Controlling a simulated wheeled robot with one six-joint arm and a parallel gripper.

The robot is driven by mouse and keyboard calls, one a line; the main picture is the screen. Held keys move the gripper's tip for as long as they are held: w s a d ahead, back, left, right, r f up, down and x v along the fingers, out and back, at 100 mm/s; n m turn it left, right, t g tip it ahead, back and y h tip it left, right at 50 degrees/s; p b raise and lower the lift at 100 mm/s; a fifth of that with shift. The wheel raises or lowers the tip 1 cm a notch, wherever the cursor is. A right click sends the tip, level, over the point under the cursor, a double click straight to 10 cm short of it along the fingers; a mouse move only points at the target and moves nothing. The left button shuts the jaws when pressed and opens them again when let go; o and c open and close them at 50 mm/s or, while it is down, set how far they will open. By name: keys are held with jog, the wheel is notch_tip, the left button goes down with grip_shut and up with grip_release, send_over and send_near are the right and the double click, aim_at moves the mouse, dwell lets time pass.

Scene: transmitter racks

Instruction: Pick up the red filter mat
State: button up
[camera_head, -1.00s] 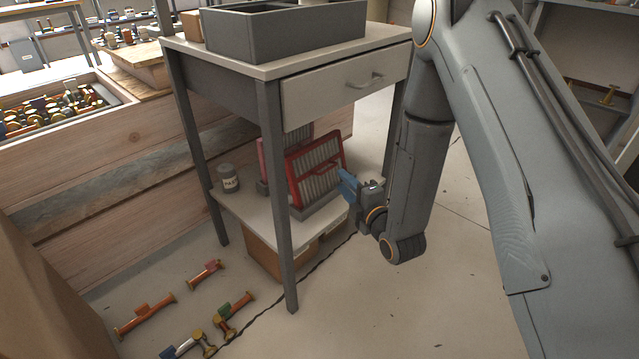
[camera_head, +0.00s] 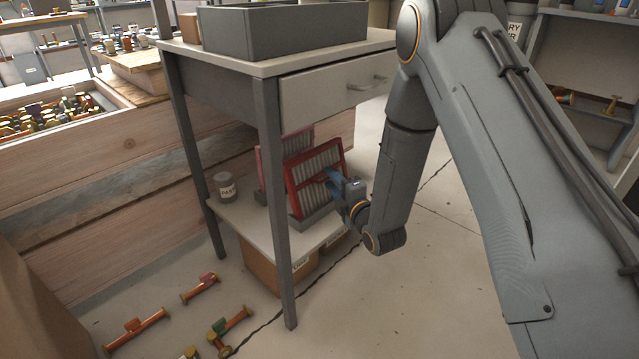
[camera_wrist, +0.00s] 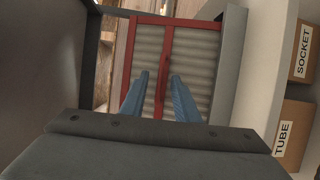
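The red filter mat (camera_head: 318,176) has a red frame around grey pleats and stands tilted in a grey holder (camera_head: 316,216) on the lower shelf of the table. It also shows in the wrist view (camera_wrist: 196,62), with a red bar down its middle. My gripper (camera_head: 332,177) is at the front of the mat. In the wrist view its two blue fingers (camera_wrist: 158,80) are apart, one on each side of the red bar. Whether they touch the mat I cannot tell. A second, paler red-framed mat (camera_head: 266,165) stands behind, partly hidden.
The table's grey leg (camera_head: 276,200) rises left of the mat, and its drawer (camera_head: 335,88) hangs above. A labelled jar (camera_head: 225,187) stands on the lower shelf (camera_head: 250,222). Boxes, one marked TUBE (camera_wrist: 292,135), sit under it. The floor at right is open.

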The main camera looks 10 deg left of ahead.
grip_shut()
